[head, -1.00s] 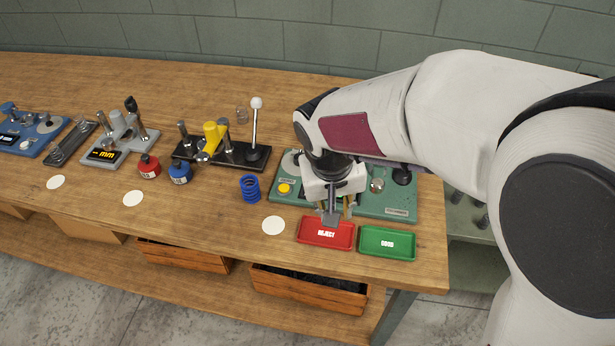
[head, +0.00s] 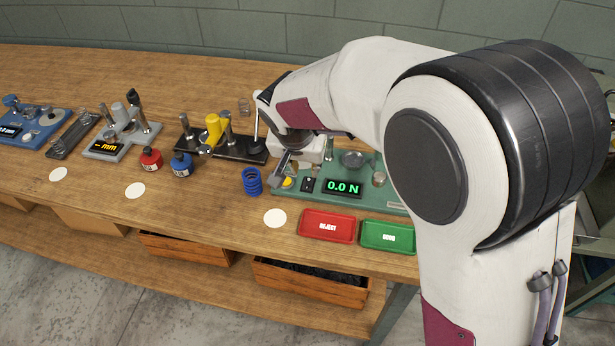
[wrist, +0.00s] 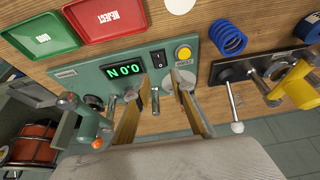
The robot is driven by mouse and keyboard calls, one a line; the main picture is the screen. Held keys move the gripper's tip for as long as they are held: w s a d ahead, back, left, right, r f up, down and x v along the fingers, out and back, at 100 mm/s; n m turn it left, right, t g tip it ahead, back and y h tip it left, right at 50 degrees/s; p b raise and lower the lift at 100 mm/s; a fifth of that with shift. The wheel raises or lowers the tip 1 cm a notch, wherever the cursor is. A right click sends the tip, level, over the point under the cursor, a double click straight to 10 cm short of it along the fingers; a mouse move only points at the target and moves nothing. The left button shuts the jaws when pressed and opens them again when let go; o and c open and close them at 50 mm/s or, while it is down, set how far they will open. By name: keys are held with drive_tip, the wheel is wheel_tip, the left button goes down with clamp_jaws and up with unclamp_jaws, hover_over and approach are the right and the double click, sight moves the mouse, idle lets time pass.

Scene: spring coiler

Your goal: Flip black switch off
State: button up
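The small black switch (head: 308,185) sits on the front of the green tester (head: 385,200), between the lit display (head: 343,188) reading 0.0 N and a yellow round button (head: 288,183). In the wrist view the switch (wrist: 158,59) shows a white mark and lies just beyond and between my fingertips. I cannot tell its rocker position. My gripper (wrist: 164,84) is open and empty, its two fingers apart over the tester. In the head view my gripper (head: 284,173) is at the tester's left end, partly hidden by my arm.
A blue spring (head: 252,181) stands left of the tester. The red reject tray (head: 327,226) and green good tray (head: 388,236) lie in front. A black lever press with a yellow part (head: 214,128) and white-knobbed lever stands left, near my gripper.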

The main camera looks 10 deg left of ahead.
sight(308, 182)
drive_tip(key=shift+f, duration=0.15)
drive_tip(key=shift+x, duration=3.8)
clamp_jaws()
